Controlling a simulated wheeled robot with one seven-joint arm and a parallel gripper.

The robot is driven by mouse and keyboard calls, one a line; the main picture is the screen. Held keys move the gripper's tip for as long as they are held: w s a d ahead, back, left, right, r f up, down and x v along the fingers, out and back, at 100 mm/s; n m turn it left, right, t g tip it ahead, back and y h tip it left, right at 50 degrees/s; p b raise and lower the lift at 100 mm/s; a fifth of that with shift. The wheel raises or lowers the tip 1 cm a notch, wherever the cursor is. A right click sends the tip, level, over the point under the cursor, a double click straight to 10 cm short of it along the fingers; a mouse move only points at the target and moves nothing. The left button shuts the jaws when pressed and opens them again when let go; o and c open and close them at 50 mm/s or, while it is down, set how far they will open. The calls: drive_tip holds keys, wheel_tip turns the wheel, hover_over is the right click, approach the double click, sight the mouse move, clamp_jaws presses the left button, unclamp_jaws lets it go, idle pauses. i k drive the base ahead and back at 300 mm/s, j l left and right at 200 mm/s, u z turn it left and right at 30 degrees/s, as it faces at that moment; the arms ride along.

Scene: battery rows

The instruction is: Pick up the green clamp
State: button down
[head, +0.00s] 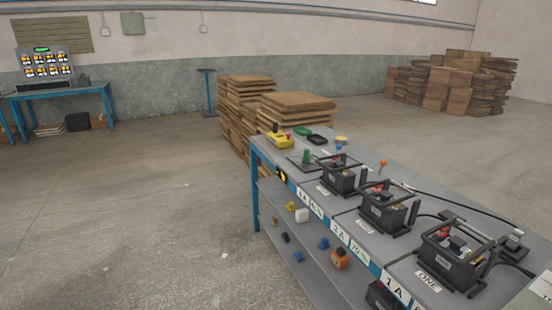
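A small upright green item (306,157) stands on a dark flat piece near the far left end of the workbench top (345,148). A second, flatter green item (302,131) lies behind it, beside a black item (317,139). Both are small in the head view, and I cannot tell for sure which is the green clamp. My gripper is not in view, so its state and its place relative to the green items do not show.
Several black-framed battery units (383,206) stand in a row on the bench. A yellow device (280,140) sits at its far left corner. The lower shelf (283,228) holds small coloured parts. Cardboard stacks (298,106) stand behind the bench. The floor at left is clear.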

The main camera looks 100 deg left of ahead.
sight(306, 157)
drive_tip(key=u, duration=3.35)
drive_tip(key=i+j+z, duration=0.2)
drive_tip(key=z, duration=0.25)
drive_tip(key=i+j+z, duration=0.1)
drive_tip(key=j+z, duration=0.3)
drive_tip(key=i+j+z, duration=0.15)
drive_tip(key=j, duration=0.3)
drive_tip(key=i+j+z, duration=0.1)
drive_tip(key=j, duration=0.35)
drive_tip(key=i+j+z, duration=0.15)
drive_tip(key=j, duration=0.35)
drive_tip(key=i+j+z, duration=0.1)
drive_tip(key=j, duration=0.35)
drive_tip(key=i+j, duration=0.1)
drive_tip(key=j, duration=0.5)
drive_tip(key=i+j, duration=0.1)
drive_tip(key=j, duration=0.45)
drive_tip(key=i+j, duration=0.1)
drive_tip(key=j, duration=0.5)
drive_tip(key=i+j, duration=0.1)
drive_tip(key=j, duration=0.5)
drive_tip(key=z, duration=0.05)
